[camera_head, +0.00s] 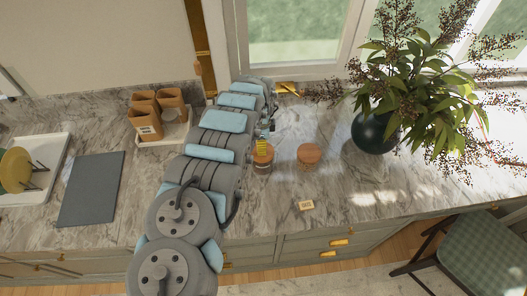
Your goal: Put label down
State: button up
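A small tan label (306,205) with dark print lies flat on the marble counter near its front edge. A similar pale label (145,130) shows on the front of an orange-brown container at the left. My gripper (263,143) hangs over the counter at the far end of my arm, just above a round jar with a wooden lid (262,157). A yellow part shows at its tip, directly over that lid. The fingers are small and mostly hidden by my arm, so I cannot tell whether they touch the lid or hold anything.
A second wooden-lidded jar (308,154) stands to the right. A dark round vase (375,132) with a wide plant is farther right. Orange-brown containers (172,97) stand on a white tray at left. A grey board (91,188) and dish rack (38,183) lie left. The front right counter is clear.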

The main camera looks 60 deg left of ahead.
jog(key=shift+w+f, duration=0.1)
jog(key=shift+f, duration=0.05)
jog(key=shift+w+a+f+b, duration=0.2)
jog(key=shift+f+b, duration=0.2)
jog(key=shift+b, duration=0.35)
jog(key=shift+f+b, duration=1)
jog(key=shift+f, duration=0.35)
jog(key=shift+f, duration=0.15)
jog(key=o, duration=0.8)
jog(key=shift+c, duration=0.2)
